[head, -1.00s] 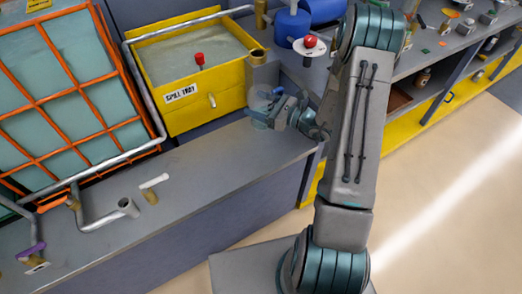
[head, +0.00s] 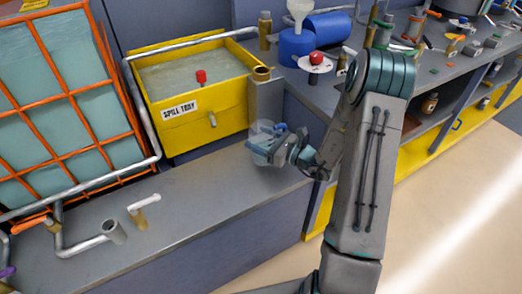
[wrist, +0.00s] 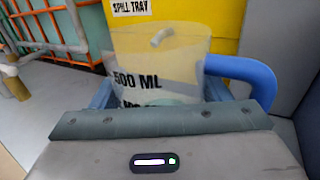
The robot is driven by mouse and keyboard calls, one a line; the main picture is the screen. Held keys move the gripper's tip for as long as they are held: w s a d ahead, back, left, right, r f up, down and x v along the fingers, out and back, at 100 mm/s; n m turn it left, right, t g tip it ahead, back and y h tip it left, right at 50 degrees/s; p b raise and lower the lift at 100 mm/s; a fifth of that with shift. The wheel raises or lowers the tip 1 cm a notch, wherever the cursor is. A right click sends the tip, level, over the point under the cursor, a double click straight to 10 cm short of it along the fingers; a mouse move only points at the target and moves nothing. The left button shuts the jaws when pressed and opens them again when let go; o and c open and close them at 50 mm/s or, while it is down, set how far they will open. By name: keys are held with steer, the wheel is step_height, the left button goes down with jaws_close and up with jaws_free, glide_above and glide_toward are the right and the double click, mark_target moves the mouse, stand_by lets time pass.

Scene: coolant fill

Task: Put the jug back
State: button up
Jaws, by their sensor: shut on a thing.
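The jug (head: 263,137) is a clear measuring jug with a blue handle, held at the counter in front of the yellow spill tray box. In the wrist view the jug (wrist: 158,62) shows "500 ML" in black, with its handle to the right and a pale greenish tint low down. My gripper (head: 270,148) is shut on the jug, which looks upright. The wrist view shows blue fingers on both sides of the jug. Whether the jug's base touches the counter cannot be told.
A grey post (head: 266,98) with a brass top is close by. Pipe stubs (head: 113,231) rise from the counter at left. The counter (head: 200,190) between is clear.

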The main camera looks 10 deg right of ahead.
steer(key=shift+f+b, duration=0.35)
steer(key=shift+f, duration=1.5)
steer(key=shift+f, duration=0.15)
steer(key=o, duration=1.3)
steer(key=shift+r, duration=0.2)
steer(key=v, duration=1.2)
